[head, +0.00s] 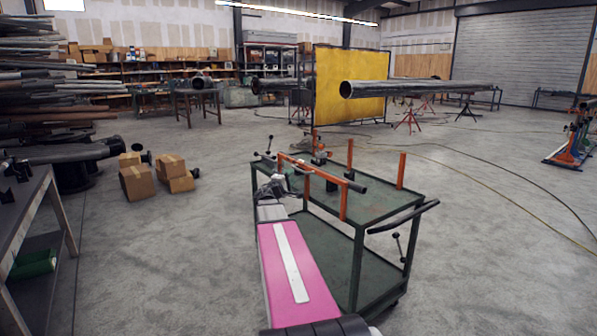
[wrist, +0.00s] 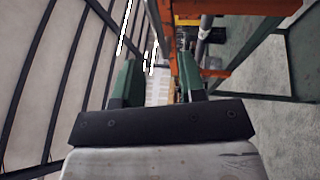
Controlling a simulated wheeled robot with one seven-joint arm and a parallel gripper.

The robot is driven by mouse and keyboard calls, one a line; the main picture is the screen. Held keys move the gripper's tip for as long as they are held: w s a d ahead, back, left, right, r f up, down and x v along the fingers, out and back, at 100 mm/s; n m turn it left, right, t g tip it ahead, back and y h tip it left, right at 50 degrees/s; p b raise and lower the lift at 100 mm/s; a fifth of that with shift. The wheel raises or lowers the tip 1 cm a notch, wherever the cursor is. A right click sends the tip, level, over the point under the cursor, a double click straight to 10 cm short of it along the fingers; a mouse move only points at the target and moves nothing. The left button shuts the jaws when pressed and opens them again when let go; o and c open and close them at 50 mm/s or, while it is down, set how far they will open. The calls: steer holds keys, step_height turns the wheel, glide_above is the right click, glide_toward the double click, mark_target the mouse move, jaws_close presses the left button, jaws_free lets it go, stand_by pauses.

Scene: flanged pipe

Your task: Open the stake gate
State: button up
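The stake gate (head: 318,171) is a long orange bar across the near left side of the green cart (head: 376,217). Orange parts (wrist: 235,8) show at the top of the wrist view; I cannot tell which are the gate's. My gripper (wrist: 157,75) is open, with two green fingers apart and nothing clearly held between them. In the head view it is partly hidden by my arm, close to the left end of the bar.
More orange stakes (head: 402,170) stand on the cart's far and right edges. A black push handle (head: 403,217) sticks out at the cart's right. Cardboard boxes (head: 137,182) and a dark bench (head: 38,222) are at left. The floor right of the cart is mostly clear.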

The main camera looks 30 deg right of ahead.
mark_target(298, 169)
steer(key=x, duration=0.7)
steer(key=shift+w, duration=0.1)
jaws_close()
